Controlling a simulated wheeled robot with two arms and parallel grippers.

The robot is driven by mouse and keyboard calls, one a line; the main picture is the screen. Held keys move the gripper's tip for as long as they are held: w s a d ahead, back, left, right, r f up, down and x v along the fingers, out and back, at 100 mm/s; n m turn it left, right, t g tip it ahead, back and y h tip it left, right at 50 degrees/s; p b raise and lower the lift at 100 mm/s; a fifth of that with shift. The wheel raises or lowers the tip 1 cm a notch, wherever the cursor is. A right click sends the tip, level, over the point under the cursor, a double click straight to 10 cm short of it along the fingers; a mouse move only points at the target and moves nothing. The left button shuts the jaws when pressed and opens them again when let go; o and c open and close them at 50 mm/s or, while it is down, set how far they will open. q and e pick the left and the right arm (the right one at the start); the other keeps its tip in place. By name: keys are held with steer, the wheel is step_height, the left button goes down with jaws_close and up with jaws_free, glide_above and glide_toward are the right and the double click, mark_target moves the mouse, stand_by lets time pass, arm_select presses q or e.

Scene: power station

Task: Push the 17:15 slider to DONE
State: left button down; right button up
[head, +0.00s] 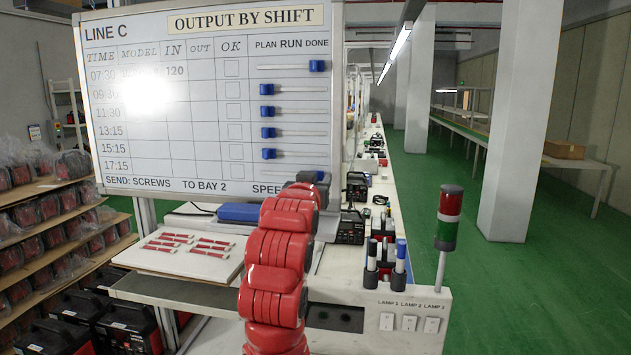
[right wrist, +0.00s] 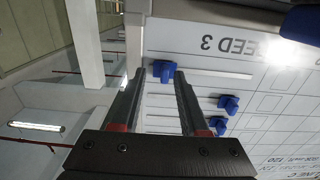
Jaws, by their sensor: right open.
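The white board (head: 160,110) carries a column of slider tracks under PLAN, RUN and DONE. The 17:15 slider (right wrist: 163,70) is a blue knob on the track nearest the SPEED text. It sits at the DONE end of that track and also shows in the head view (head: 321,176), partly behind my arm. My right gripper (right wrist: 159,76) is open, with the knob between its fingertips in the wrist view. I cannot tell whether a finger touches it. My left gripper is not in view.
The 07:30 slider (head: 317,65) is at DONE. Below the board are a panel with red strips (head: 190,249), a marker holder (head: 386,270) and a signal lamp (head: 447,220).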

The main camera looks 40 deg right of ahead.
steer(key=shift+a, duration=0.15)
steer(key=b+v, duration=0.4)
steer(key=v, duration=1.3)
